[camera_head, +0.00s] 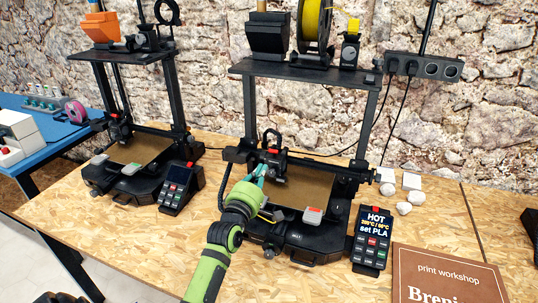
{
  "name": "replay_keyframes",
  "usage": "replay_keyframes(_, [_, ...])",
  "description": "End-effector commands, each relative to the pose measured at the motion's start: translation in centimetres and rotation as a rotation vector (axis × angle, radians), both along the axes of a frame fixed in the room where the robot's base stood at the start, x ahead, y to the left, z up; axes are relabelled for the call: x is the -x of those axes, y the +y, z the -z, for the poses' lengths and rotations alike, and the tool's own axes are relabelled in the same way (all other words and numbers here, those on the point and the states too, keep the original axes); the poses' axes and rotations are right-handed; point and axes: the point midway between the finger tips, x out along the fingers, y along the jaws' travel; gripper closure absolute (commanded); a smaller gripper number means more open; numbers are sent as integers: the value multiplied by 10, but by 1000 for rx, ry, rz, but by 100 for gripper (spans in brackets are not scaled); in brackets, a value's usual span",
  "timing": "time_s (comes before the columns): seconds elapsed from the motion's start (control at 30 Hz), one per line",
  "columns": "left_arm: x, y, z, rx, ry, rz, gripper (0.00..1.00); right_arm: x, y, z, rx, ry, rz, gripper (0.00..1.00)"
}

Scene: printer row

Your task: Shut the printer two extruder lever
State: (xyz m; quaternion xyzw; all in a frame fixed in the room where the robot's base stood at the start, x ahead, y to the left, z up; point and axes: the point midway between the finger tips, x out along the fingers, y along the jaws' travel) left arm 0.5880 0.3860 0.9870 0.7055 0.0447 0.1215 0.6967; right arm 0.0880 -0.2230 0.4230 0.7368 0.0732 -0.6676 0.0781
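The larger printer (372,105) at the centre has a black gantry frame, a brown bed (300,186) and a red-topped black print head (274,160). I take it to be printer two; no number is legible. On its top shelf, a small black unit (349,50) carries a yellow part (353,25). I cannot tell which part is the extruder lever or how it stands. My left gripper (259,172) is at the bed's left side, close to the print head; contact and finger opening are unclear. My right gripper is not in view.
A yellow spool (314,28) stands on the shelf. Another printer (135,150) stands left. White lumps (403,208) and a brown "print workshop" board (449,275) lie right. The table front (110,240) is clear.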

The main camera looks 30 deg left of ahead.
Motion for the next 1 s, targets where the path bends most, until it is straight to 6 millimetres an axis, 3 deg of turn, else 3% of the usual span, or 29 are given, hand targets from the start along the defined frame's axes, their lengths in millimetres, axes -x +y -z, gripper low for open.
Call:
replay_keyframes(0.2, [-41,10,-7,-1,0,1,100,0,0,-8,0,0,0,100])
replay_keyframes(0.4, [-61,15,-8,-1,-1,0,100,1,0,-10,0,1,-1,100])
replay_keyframes(1.0, [-67,16,-9,1,6,0,100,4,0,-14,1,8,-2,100])
